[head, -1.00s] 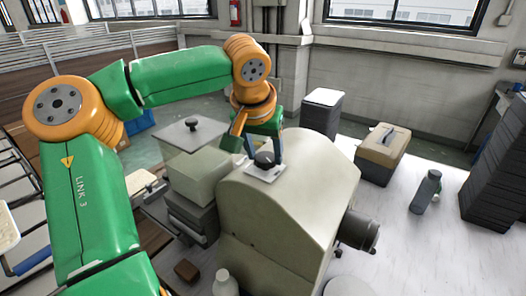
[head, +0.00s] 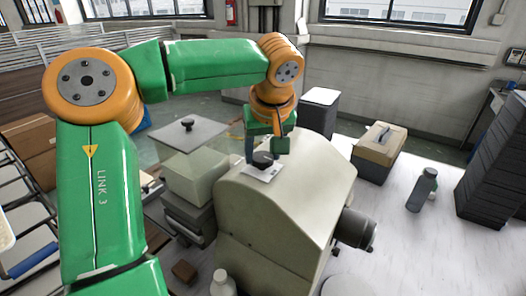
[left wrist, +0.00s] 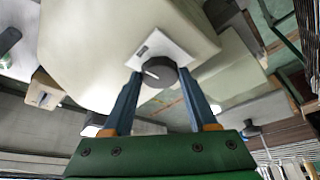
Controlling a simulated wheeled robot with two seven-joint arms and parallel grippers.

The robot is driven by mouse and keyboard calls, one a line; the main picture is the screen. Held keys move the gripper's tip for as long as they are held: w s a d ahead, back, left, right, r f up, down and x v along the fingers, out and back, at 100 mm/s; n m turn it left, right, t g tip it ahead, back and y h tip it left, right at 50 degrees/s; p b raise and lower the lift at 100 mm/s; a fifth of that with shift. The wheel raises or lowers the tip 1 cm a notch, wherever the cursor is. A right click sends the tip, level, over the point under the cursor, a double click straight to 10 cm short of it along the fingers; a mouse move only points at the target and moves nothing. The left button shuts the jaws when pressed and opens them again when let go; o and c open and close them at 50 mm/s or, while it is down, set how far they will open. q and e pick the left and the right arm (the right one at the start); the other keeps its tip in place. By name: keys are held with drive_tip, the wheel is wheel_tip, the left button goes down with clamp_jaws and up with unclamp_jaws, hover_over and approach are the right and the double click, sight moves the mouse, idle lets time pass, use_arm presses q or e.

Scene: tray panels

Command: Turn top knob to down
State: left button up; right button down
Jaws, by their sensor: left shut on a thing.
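A round black knob (head: 263,159) sits on a small white plate (head: 260,173) on top of a large beige housing (head: 285,205) with a rounded top. My left gripper (head: 265,153) comes down from above, its two fingers on either side of the knob. In the left wrist view the left gripper (left wrist: 160,73) is shut on the knob (left wrist: 160,68). A white pointer line shows on the knob's face, pointing towards the left of that picture. A small dark marking shows on the white plate (left wrist: 165,45). My right gripper is not in view.
Another black knob (head: 187,121) stands on a flat grey lid (head: 180,137) to the left. A dark cylinder (head: 357,229) sticks out of the housing's right side. A tan toolbox (head: 380,150) and a grey bottle (head: 421,188) stand on the right, with clear white surface between.

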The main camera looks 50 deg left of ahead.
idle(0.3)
use_arm(q)
drive_tip(key=o, duration=1.4)
drive_tip(key=shift+c, duration=0.2)
drive_tip(key=v, duration=0.7)
drive_tip(key=shift+a, duration=0.1)
